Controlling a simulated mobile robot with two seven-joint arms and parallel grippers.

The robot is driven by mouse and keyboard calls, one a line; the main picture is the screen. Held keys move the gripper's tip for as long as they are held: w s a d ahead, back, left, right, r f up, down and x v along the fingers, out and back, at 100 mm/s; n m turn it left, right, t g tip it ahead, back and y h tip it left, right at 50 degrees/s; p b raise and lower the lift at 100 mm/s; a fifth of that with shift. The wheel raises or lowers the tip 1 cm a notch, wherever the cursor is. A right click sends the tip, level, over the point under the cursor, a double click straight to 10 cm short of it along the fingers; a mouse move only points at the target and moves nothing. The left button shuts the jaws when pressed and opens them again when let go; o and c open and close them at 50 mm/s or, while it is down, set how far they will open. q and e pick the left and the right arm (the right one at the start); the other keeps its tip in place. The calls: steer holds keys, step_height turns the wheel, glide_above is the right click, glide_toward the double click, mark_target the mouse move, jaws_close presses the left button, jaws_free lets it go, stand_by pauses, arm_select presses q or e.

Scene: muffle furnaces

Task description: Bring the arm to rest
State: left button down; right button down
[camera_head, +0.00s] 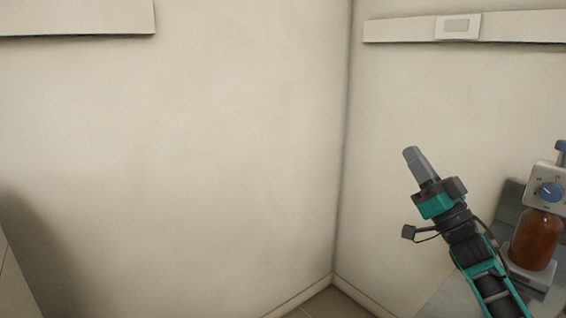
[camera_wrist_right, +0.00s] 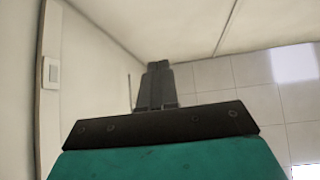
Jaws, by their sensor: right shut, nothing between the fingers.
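My right gripper (camera_head: 412,153) is raised in front of the right wall in the head view, its arm coming up from the bottom right. Its grey fingers are together and point up and to the left. In the right wrist view the fingers (camera_wrist_right: 158,66) are side by side, with nothing between them. The gripper is apart from the walls and holds nothing. My left gripper does not show in either view.
A dispenser with a brown bottle (camera_head: 537,240) and a blue knob stands on a grey surface at right, beside my right arm. A wall rail (camera_head: 400,29) runs above. Bare walls meet in a corner (camera_head: 345,150). The middle is clear.

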steer(key=w+d+f+m+g+h, duration=0.1)
steer(key=w+d+f+g+h, duration=0.15)
steer(key=d+f+h, duration=0.4)
steer(key=w+d+f+m+g+h, duration=0.1)
steer(key=w+d+f+g+h, duration=0.2)
steer(key=f+h, duration=0.5)
steer(key=s+a+f+g, duration=0.1)
steer(key=s+a+f, duration=0.2)
steer(key=s+f, duration=0.25)
steer(key=s+a+f+g+y, duration=0.1)
steer(key=s+a+f, duration=0.25)
steer(key=f, duration=0.35)
steer(key=s+a+f+g, duration=0.1)
steer(key=s+a+f, duration=0.2)
steer(key=s+f, duration=0.25)
steer(key=s+a+f+g, duration=0.1)
steer(key=s+a+f, duration=0.1)
steer(key=s, duration=0.5)
steer(key=s+a+f+g+y, duration=0.1)
steer(key=s+a+f, duration=0.2)
steer(key=s, duration=0.4)
steer(key=s+a+f+g, duration=0.1)
steer(key=s+a+f, duration=0.2)
steer(key=s+f, duration=0.2)
steer(key=s, duration=0.2)
steer(key=shift+s, duration=0.3)
steer(key=shift+f+y, duration=0.1)
steer(key=shift+y, duration=0.15)
